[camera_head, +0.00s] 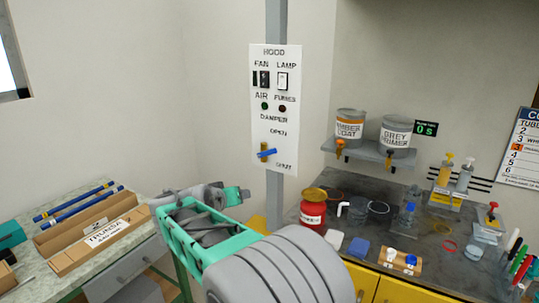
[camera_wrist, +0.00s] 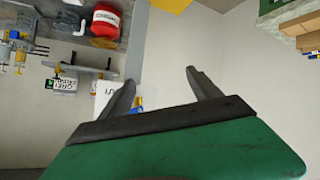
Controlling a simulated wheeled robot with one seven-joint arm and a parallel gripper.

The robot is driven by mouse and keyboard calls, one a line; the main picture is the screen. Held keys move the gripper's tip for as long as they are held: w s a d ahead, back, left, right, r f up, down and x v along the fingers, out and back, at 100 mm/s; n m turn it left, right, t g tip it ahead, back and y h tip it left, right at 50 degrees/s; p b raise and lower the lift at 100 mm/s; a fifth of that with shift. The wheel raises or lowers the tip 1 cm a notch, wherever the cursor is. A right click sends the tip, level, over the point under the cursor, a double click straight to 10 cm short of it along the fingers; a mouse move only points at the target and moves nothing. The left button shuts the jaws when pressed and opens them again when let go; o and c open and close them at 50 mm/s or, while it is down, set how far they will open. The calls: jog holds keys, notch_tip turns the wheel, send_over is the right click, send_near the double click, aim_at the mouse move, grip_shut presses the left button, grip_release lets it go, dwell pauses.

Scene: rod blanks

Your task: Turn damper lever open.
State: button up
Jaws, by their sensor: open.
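The damper lever (camera_head: 267,153) is a blue handle on an orange pivot, low on the white hood panel (camera_head: 275,125). It lies roughly level, below the word OPEN and above the lower label. In the wrist view a bit of blue and yellow, likely the lever (camera_wrist: 138,103), shows beside one finger, which partly hides it. My gripper (camera_wrist: 165,80) is open and empty, its two dark fingers spread apart. In the head view my gripper (camera_head: 243,194) is below and left of the lever, apart from it.
The panel is on a grey post (camera_head: 275,205). A shelf (camera_head: 370,153) with two paint cans is to the right. Below it a dark bench (camera_head: 340,225) holds a red jar (camera_head: 313,212) and glassware. A table with trays (camera_head: 105,235) is at left. The wall left of the panel is clear.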

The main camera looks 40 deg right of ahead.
aim_at(266, 154)
jog(key=shift+o, duration=0.7)
jog(key=w+d+r+m+h, duration=0.1)
jog(key=w+d+r+h, duration=0.1)
jog(key=d, duration=0.4)
jog(key=shift+w+d+r+h, duration=0.15)
jog(key=shift+w+r+h, duration=0.15)
jog(key=shift+h, duration=0.4)
jog(key=o, duration=0.3)
jog(key=d+r+m+g+h, duration=0.1)
jog(key=d+r+h, duration=0.3)
jog(key=shift+d+r, duration=0.25)
jog(key=shift+d, duration=0.15)
jog(key=p+x, duration=0.2)
jog(key=x, duration=0.5)
jog(key=shift+w+d, duration=0.1)
jog(key=shift+c, duration=0.2)
jog(key=c, duration=2)
